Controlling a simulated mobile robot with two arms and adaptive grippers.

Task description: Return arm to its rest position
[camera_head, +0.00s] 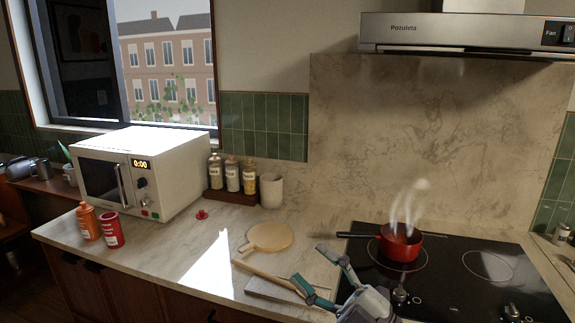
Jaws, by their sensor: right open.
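My right gripper (308,263) comes in from the bottom, right of centre, with its two teal-tipped fingers spread apart. It is open, and nothing is visibly held between the fingers. It is over the front of the counter, at the left edge of the black cooktop. A long wooden handle or utensil (262,276) lies just left of the lower finger, on or over a flat grey slab (262,290); I cannot tell whether the finger touches it. My left gripper is not in view.
A red saucepan (399,246) steams on the cooktop (455,265), its dark handle pointing left. A round wooden board (268,237), a red lid-like piece (202,215), an orange bottle (88,222), a red can (111,230) and a microwave (165,165) are on the counter.

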